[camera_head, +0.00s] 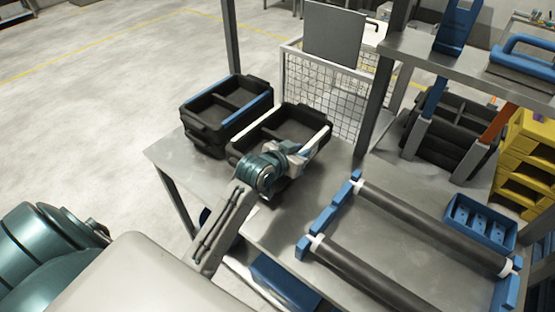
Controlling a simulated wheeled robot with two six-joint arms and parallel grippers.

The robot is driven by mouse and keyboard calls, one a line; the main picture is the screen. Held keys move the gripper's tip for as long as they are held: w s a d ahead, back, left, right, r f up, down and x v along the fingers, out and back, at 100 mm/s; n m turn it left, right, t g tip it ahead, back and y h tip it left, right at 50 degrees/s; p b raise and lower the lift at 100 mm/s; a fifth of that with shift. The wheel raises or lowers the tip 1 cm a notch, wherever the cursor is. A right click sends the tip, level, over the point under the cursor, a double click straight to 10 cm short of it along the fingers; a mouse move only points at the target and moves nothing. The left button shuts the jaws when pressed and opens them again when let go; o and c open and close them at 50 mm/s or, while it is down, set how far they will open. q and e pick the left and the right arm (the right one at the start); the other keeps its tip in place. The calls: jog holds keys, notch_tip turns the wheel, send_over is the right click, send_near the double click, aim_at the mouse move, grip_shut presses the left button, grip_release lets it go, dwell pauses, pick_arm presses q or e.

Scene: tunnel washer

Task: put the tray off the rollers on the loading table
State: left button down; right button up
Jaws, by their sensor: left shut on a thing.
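A black tray (266,129) with a divider is at the middle, over the loading table (170,155), beside a stack of black trays (204,131). My left gripper (305,150) is shut on the near right side of the tray. My wrist hides part of the tray's near wall. I cannot tell whether the tray's underside touches the table. The rollers (430,226) are to the right in their blue brackets, with no tray on them. My right gripper is not in view.
A wire mesh cage (335,100) stands behind the table, with a metal post (379,95) to its right. A small blue bin (478,222) sits beyond the rollers. More black trays (452,128) and yellow bins (527,155) are at the right. An overhead shelf (440,58) juts in there.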

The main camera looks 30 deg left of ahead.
aim_at(274, 190)
pick_arm(q)
notch_tip(274, 190, down, 7)
jog(key=shift+r+p, duration=0.1)
jog(key=shift+p, duration=0.25)
jog(key=c, duration=1.3)
grip_release()
jog(key=shift+s, duration=0.1)
jog(key=b+v, duration=0.1)
jog(key=v, duration=1.1)
